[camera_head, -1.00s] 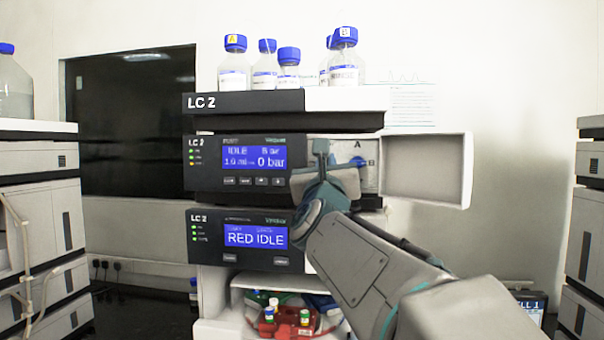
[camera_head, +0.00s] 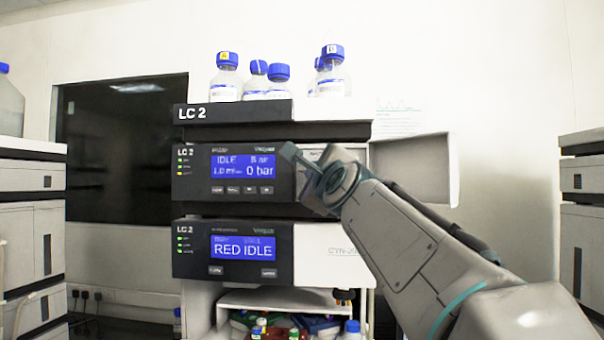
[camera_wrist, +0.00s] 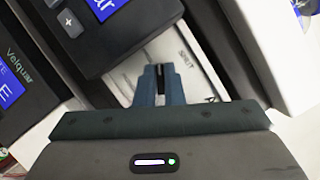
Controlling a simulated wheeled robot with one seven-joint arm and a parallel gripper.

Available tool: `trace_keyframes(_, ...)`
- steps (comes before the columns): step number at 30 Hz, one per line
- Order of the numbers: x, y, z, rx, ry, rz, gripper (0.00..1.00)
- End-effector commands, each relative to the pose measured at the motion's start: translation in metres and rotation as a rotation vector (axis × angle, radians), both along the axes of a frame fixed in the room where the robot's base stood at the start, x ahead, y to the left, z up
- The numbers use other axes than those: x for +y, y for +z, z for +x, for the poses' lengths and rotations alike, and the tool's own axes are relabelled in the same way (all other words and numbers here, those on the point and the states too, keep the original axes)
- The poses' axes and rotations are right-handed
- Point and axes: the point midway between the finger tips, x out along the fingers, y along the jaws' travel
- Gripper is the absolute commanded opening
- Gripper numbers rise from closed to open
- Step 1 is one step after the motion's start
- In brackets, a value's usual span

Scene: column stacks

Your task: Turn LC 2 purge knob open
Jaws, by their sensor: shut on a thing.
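The LC 2 pump module (camera_head: 185,172) shows IDLE and 0 bar on its blue display (camera_head: 242,166). My gripper (camera_wrist: 161,70) is at the pale panel (camera_wrist: 198,68) right of that display, its two fingers close together in the wrist view. In the head view, my wrist and gripper cover this panel. The purge knob is hidden there. In the wrist view only a thin dark part shows between the fingertips, and I take it to be the knob. The knob's angle cannot be seen.
The pump's cover (camera_head: 412,172) stands open to the right, close to my arm. Bottles with blue caps (camera_head: 333,75) stand on top of the stack. A lower LC 2 module (camera_head: 195,250) reads RED IDLE. Other stacks (camera_head: 30,225) stand at both sides.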

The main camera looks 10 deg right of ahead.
Motion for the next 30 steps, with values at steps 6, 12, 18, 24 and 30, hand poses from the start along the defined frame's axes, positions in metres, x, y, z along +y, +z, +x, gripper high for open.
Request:
trace_keyframes(6,-0.0005,0.0029,0.0003,0.059,-0.001,-0.18,0.0)
trace_keyframes(12,-0.0003,0.0028,0.0003,0.102,-0.001,-0.313,0.0)
trace_keyframes(18,-0.0002,0.002,0.0002,0.13,-0.001,-0.4,0.0)
trace_keyframes(24,-0.0001,0.0011,0.0002,0.144,0.0,-0.445,0.0)
trace_keyframes(30,-0.0002,0.0007,0.0002,0.148,-0.001,-0.457,0.0)
